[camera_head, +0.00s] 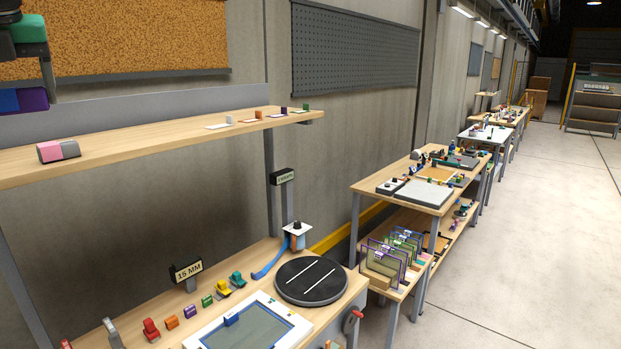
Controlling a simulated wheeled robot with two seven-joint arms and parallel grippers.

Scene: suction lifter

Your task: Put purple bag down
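A purple piece (34,99) with a blue part beside it shows at the left edge, above the shelf; the frame cuts it off. I cannot tell for sure that it is the purple bag. A dark part with a green block (29,30) is above it, and a thin dark bar runs down at its right. These may belong to my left gripper, but no clear fingertips show, so its grip cannot be told. A small purple item (284,111) stands on the upper shelf near its right end. My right gripper is not in view.
The wooden shelf (150,144) holds a pink and grey block (58,150) and small coloured items on cards; its middle is bare. The bench below carries a black round turntable (311,280), a framed panel (250,325) and several coloured pieces. Another bench (380,186) stands at right.

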